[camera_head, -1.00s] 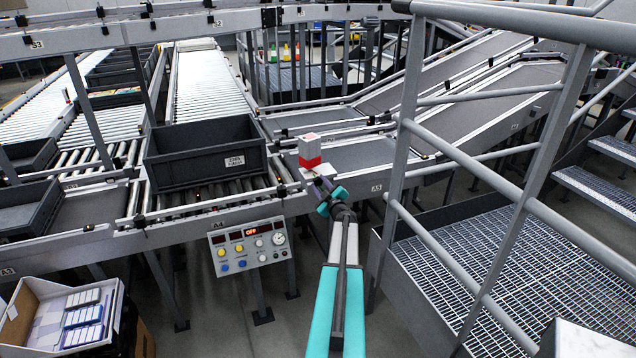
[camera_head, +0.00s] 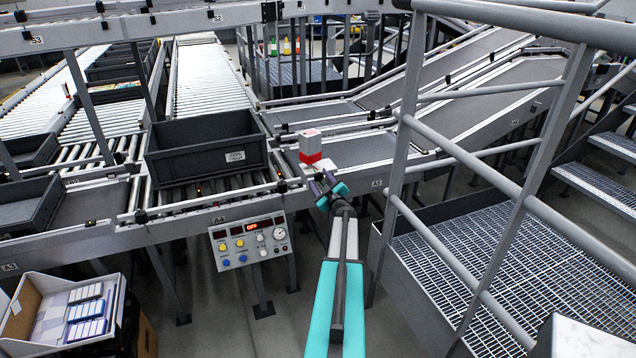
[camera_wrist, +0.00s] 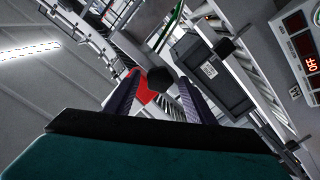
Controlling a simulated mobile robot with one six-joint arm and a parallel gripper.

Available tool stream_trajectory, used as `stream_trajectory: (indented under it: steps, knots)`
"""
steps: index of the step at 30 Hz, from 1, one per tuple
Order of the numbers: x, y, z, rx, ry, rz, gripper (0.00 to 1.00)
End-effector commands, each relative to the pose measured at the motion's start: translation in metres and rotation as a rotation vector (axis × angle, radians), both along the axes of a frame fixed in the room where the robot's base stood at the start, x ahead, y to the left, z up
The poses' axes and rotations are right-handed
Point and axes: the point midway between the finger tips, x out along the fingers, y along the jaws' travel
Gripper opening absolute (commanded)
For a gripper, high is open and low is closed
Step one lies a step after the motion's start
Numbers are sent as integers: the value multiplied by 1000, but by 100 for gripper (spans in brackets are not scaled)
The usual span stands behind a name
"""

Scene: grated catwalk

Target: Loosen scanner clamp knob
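The scanner (camera_head: 310,147), a red and light grey box, stands on a pale bracket at the conveyor's edge in the head view. Its red part (camera_wrist: 146,96) shows behind the fingers in the wrist view. A dark round knob (camera_wrist: 160,78) appears between and just beyond my fingertips in the wrist view. Whether the fingers touch it, I cannot tell. My gripper (camera_head: 318,181) is just below the scanner, and its two fingers (camera_wrist: 160,88) stand apart. In the head view the knob cannot be made out clearly behind the gripper.
A dark grey tote (camera_head: 206,160) sits on the rollers left of the scanner. A control panel (camera_head: 250,243) with a lit OFF display hangs below. A grey railing (camera_head: 457,155) rises close to the right of my arm. An open carton (camera_head: 30,285) stands at lower left.

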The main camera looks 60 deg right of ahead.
Motion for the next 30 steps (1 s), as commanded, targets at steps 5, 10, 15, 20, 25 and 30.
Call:
stream_trajectory:
  steps: [5,10,15,20,25,30]
  knots:
    - [-1,0,-1,0,2,-1,49]
    - [-4,2,-1,0,2,-3,49]
    - [-12,8,-2,0,2,-3,49]
    - [-22,16,-2,0,2,-3,49]
    - [-35,26,-2,0,3,-3,49]
    - [-48,36,-2,1,1,-2,49]
